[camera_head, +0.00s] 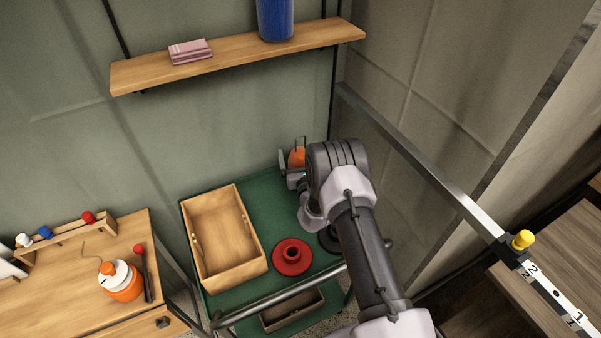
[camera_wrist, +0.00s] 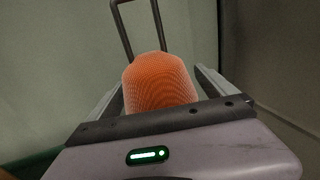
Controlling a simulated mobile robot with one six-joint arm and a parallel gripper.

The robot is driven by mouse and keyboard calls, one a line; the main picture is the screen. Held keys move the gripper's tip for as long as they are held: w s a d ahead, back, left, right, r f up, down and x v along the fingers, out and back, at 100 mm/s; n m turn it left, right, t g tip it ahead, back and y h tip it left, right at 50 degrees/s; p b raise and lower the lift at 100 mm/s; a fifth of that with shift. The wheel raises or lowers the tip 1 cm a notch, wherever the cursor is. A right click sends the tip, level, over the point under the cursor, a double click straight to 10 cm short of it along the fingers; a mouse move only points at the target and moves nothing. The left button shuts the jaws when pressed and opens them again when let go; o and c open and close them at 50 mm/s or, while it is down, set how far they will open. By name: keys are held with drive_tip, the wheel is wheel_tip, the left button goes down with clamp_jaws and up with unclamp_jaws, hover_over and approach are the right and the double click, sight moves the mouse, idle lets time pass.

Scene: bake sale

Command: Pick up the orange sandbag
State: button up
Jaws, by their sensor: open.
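The orange sandbag (camera_head: 298,156) stands at the far back right of the green cart top, partly hidden by my arm and gripper in the head view. A dark loop handle rises above it. In the wrist view the textured orange sandbag (camera_wrist: 160,83) sits between the two fingers, with the loop handle behind and above it. My gripper (camera_head: 291,171) is open, with a finger on either side of the sandbag. I cannot tell whether the fingers touch it. The sandbag's lower part is hidden by the gripper body.
A wooden tray (camera_head: 256,259) and a red round piece (camera_head: 292,258) are on the green cart (camera_head: 262,190). A wooden shelf (camera_head: 240,62) hangs above. A metal rail (camera_head: 430,165) runs at right. A wooden table (camera_head: 75,300) with an orange-and-white container (camera_head: 122,283) stands at left.

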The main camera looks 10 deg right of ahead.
drive_tip(key=shift+r, duration=0.1)
clamp_jaws()
wheel_tip(320, 180, up, 10)
drive_tip(key=p, duration=0.4)
idle(0.3)
